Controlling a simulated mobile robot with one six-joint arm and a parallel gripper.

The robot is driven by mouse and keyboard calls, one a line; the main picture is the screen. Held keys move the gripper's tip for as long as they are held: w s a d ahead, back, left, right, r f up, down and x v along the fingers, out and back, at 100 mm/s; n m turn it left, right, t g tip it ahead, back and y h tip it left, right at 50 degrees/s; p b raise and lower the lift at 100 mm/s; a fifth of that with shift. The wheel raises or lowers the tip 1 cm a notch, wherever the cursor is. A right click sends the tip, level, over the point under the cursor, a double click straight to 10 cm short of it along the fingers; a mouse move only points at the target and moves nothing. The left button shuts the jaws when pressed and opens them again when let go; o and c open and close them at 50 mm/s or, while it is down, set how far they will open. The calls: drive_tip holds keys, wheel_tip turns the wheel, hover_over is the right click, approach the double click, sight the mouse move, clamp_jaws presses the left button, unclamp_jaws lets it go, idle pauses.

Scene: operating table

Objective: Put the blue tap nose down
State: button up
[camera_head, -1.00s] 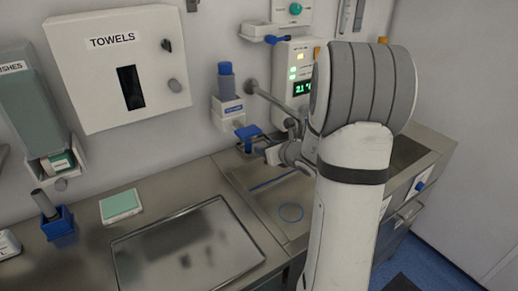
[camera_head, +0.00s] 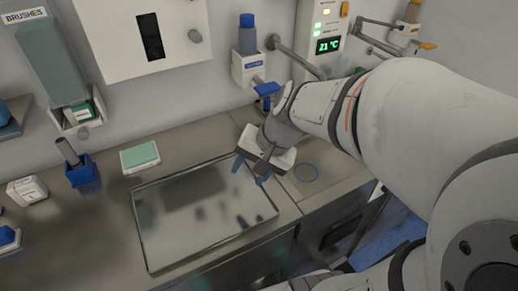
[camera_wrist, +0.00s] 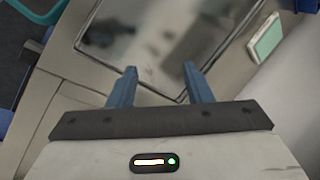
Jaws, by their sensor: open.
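A blue piece (camera_head: 267,89), which may be the blue tap nose, shows by the wall above the back of the counter, beside a grey spout (camera_head: 295,58). My wrist hides part of the area below it, so I cannot tell how it is held. My gripper (camera_head: 250,172) points down over the tray's back right corner, in front of and below the blue piece. Its two blue fingers are apart with nothing between them. In the wrist view my gripper (camera_wrist: 160,69) is also open and empty, above the tray edge. The blue piece is not clearly visible there.
A shallow metal tray (camera_head: 165,248) covers the middle counter. A green pad (camera_head: 140,156) and a blue holder (camera_head: 82,175) stand left. A blue-capped bottle (camera_head: 247,38) sits in a wall holder.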

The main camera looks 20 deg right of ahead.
drive_tip(key=s+d+n+h, duration=0.4)
drive_tip(key=s+n, duration=0.1)
drive_tip(key=n, duration=0.1)
drive_tip(key=shift+r, duration=0.35)
